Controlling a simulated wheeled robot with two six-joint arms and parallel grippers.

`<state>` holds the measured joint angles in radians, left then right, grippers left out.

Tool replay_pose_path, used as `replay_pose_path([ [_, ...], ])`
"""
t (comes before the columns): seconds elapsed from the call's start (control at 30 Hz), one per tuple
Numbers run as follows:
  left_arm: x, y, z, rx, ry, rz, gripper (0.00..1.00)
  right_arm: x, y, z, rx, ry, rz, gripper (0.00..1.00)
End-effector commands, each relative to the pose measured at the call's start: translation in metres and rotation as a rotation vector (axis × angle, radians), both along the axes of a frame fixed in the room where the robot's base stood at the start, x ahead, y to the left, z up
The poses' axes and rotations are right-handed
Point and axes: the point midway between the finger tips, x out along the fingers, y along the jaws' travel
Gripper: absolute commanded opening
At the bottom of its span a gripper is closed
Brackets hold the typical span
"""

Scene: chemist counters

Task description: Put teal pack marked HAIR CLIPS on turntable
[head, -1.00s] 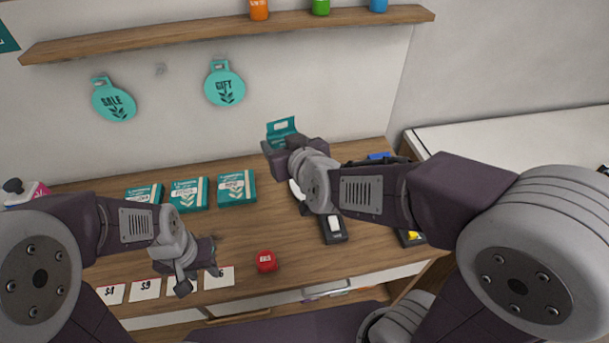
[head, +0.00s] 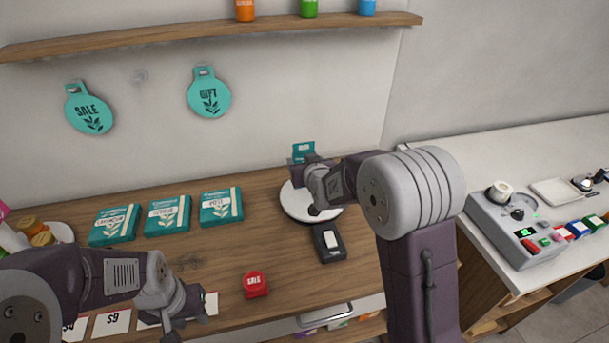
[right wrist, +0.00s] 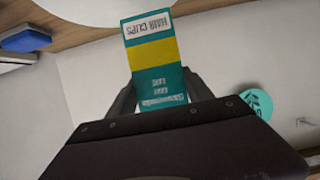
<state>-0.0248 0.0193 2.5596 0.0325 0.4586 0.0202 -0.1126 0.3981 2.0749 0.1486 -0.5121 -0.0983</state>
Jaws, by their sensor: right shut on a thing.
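The teal pack marked HAIR CLIPS (head: 303,149) shows upright in the head view, at the back of the white turntable (head: 298,207). My right gripper (head: 303,161) is shut on it. In the right wrist view the pack (right wrist: 152,65) has a yellow band and upside-down lettering, and sits between both fingers. A white disc (right wrist: 105,10) shows beyond its end. I cannot tell whether the pack touches the turntable; my right wrist hides part of the disc. My left gripper (head: 188,325) is open and empty over the price cards at the front left.
Several teal packs (head: 168,214) lie in a row at left on the wooden counter. A red SALE button (head: 255,285) and a black switch box (head: 329,242) stand in front of the turntable. A shelf (head: 200,37) hangs above.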

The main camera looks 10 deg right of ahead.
Motion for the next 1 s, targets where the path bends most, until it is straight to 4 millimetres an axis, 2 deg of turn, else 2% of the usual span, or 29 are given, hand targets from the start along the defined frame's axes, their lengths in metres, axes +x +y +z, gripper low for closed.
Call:
replay_pose_path([
  [0.17, 0.000, 0.000, 0.000, 0.000, 0.000, 0.000, 0.36, 0.007, -0.001, -0.004, 0.001, -0.001, 0.000, 0.20],
  [0.4, 0.000, 0.000, -0.002, 0.000, 0.000, 0.000, 0.36, 0.006, -0.001, -0.042, 0.000, 0.003, 0.000, 0.20],
  [0.83, 0.000, 0.000, -0.008, 0.000, 0.000, 0.000, 0.36, 0.006, -0.001, -0.050, 0.000, -0.001, 0.000, 0.20],
  [0.87, 0.000, 0.000, -0.006, 0.000, 0.000, 0.000, 0.36, 0.006, -0.001, -0.048, 0.000, -0.001, 0.000, 0.68],
  [0.9, 0.000, 0.000, -0.006, 0.000, 0.000, 0.000, 0.36, 0.006, -0.001, -0.047, 0.000, -0.001, 0.000, 0.79],
  [1.0, 0.000, 0.000, -0.006, 0.000, 0.000, 0.000, 0.36, 0.006, -0.001, -0.047, 0.000, 0.000, 0.000, 0.81],
])
